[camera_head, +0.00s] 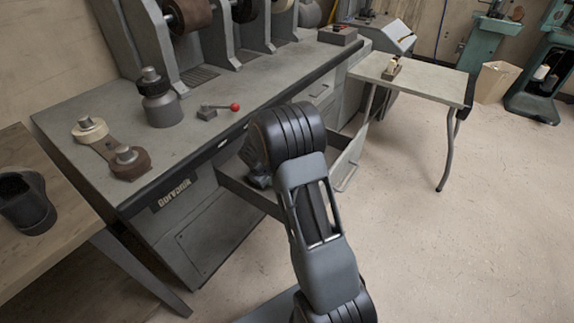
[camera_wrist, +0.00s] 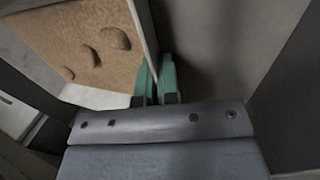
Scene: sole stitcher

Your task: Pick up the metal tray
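The metal tray (camera_wrist: 143,30) shows in the wrist view as a thin, pale upright wall beside a tan, grainy filling with several lumps. My gripper (camera_wrist: 156,78) has green fingertips close together, one on each side of this wall, and it looks shut on it. In the head view, a grey tray-like edge (camera_head: 243,193) juts out from the front of the bench machine, low down. My arm covers much of that area and hides the fingertips there.
A wooden table (camera_head: 75,215) with a dark shoe part (camera_head: 26,203) stands left. A small side table (camera_head: 425,82) stands right. The floor at right is open.

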